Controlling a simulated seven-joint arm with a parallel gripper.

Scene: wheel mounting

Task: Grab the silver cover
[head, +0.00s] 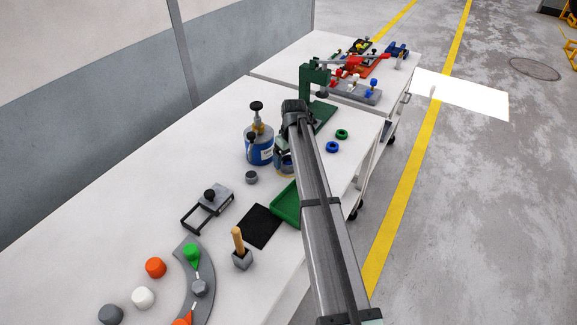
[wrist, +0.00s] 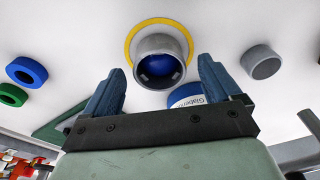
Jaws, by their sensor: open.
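A silver, cup-like round piece (wrist: 155,45) with a blue inside sits within a yellow ring (wrist: 131,33) on the table in the wrist view. It lies between and beyond the tips of my gripper (wrist: 159,72), whose two blue fingers are spread apart and hold nothing. I cannot tell for sure which is the silver cover. In the head view my gripper (head: 283,152) largely hides the ringed spot.
The blue canister (head: 259,150) with a brass top stands close left of my gripper. A green press (head: 315,80) is behind it. Green (head: 342,134) and blue (head: 333,147) rings lie to the right. A green tray (head: 286,205) and black mat (head: 262,228) lie in front.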

